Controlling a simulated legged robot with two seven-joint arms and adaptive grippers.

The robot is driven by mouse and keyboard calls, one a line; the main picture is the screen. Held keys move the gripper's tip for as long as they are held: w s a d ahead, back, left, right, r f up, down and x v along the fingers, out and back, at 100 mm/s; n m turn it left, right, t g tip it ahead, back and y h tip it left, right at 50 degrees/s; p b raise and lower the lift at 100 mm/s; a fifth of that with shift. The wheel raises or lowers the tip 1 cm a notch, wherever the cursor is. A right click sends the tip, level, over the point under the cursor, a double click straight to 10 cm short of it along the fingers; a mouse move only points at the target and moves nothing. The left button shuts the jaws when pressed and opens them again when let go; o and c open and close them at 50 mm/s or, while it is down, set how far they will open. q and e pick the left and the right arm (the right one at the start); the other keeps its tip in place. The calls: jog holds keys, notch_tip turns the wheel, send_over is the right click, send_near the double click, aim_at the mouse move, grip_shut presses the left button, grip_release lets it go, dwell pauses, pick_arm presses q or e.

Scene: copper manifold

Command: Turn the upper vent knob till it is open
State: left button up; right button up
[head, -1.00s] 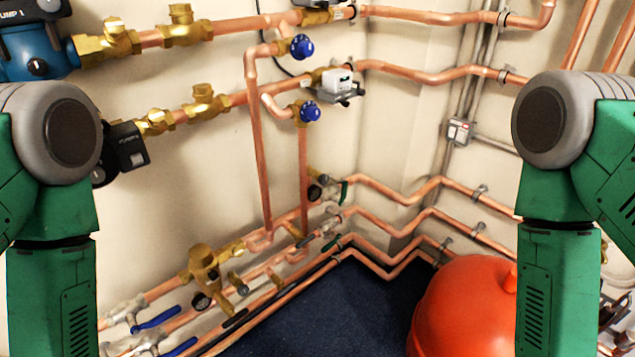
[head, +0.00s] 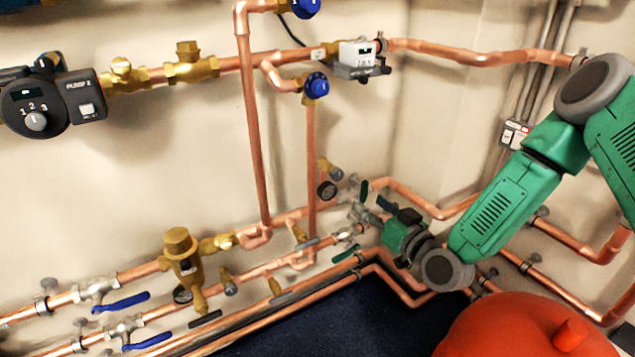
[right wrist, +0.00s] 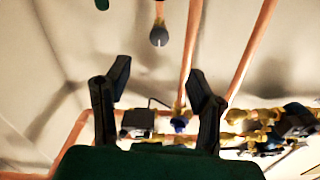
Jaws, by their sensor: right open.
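Two blue knobs sit on brass fittings on the copper pipes. The upper blue knob (head: 304,8) is cut by the top edge of the head view. The lower blue knob (head: 317,86) is below it, next to a white meter. A blue knob (right wrist: 180,124) also shows between the fingers in the right wrist view; I cannot tell which one it is. My right gripper (head: 386,207) is low, at the pipes by the corner, well below both knobs. In the right wrist view its fingers (right wrist: 159,88) are apart with nothing between them. My left gripper is out of view.
A white meter (head: 361,58) and a black pump (head: 42,105) sit on the upper pipe. Lever valves with blue handles (head: 121,301) are at lower left. A green lever (head: 365,190) and a brass fitting (head: 328,168) are near my right gripper. A red tank (head: 525,330) stands at lower right.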

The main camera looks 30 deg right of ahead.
jog(key=b, duration=0.1)
send_near(340, 178)
jog(key=w+a, duration=0.1)
jog(key=w+b, duration=0.1)
jog(key=w, duration=0.2)
jog(key=w+b, duration=0.1)
jog(key=w, duration=0.4)
jog(key=shift+w+d+b, duration=0.25)
jog(key=shift+w+b, duration=0.1)
jog(key=shift+b, duration=0.05)
jog(key=shift+w+a+r, duration=0.15)
jog(key=shift+w+a, duration=0.2)
jog(key=shift+a, duration=0.05)
jog(key=shift+d, duration=0.1)
jog(key=shift+c, duration=0.4)
jog(key=shift+d, duration=0.2)
grip_shut()
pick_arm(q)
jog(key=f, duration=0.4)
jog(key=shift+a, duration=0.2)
pick_arm(e)
jog(key=c, duration=1)
grip_release()
jog(key=shift+c, duration=0.2)
